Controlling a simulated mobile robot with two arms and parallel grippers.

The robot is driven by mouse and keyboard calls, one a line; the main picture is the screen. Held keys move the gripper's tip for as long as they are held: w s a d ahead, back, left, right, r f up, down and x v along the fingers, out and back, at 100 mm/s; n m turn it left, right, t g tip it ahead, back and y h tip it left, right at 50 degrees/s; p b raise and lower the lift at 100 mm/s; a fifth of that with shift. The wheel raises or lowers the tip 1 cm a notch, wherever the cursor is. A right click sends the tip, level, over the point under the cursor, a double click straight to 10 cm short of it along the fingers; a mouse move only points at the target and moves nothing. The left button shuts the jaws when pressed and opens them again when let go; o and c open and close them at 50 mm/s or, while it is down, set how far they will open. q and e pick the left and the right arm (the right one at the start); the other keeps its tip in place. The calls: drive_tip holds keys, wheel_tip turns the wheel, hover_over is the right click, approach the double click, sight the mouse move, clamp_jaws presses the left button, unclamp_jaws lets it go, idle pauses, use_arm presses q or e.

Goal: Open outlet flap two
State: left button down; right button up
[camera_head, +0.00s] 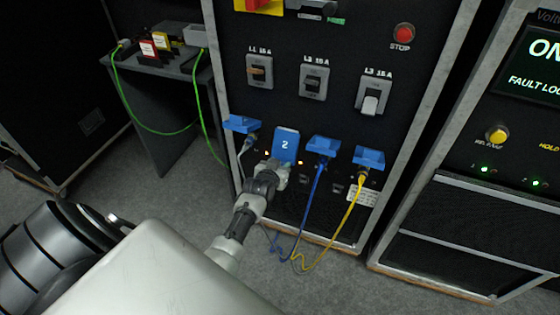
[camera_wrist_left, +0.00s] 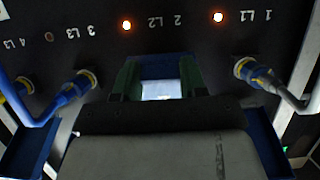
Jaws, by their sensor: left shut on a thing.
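Outlet flap two (camera_head: 286,143) is a blue flap marked "2" on the front of the middle cabinet. Its numbered face shows and hangs lower than the raised flaps beside it. My left gripper (camera_head: 279,168) is at the flap's lower edge, shut on it. In the left wrist view, upside down, my left gripper's fingers (camera_wrist_left: 160,82) stand on both sides of the blue flap (camera_wrist_left: 160,62), below the L2 label. The socket behind the flap is hidden. My right gripper is not in view.
Flaps on either side stand raised: one (camera_head: 240,124) over a grey cable, one (camera_head: 323,148) over a blue cable (camera_head: 316,195), one (camera_head: 369,157) over a yellow cable (camera_head: 352,210). Breaker switches (camera_head: 314,82) and a red stop button (camera_head: 403,33) sit above.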

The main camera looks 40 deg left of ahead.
use_arm(q)
wheel_tip(320, 180, up, 17)
drive_tip(key=s+g+h+p, duration=0.1)
drive_tip(key=g+h+p, duration=0.2)
drive_tip(key=g+p, duration=1.1)
drive_tip(key=shift+g+h+p, duration=0.3)
drive_tip(key=shift+g+p, duration=0.1)
drive_tip(key=shift+p, duration=3.4)
drive_tip(key=shift+d, duration=0.1)
drive_tip(key=c, duration=0.9)
unclamp_jaws()
drive_tip(key=shift+c, duration=0.2)
drive_tip(key=o, duration=0.3)
drive_tip(key=shift+f, duration=0.2)
drive_tip(key=shift+o, duration=0.2)
drive_tip(key=shift+r, duration=0.1)
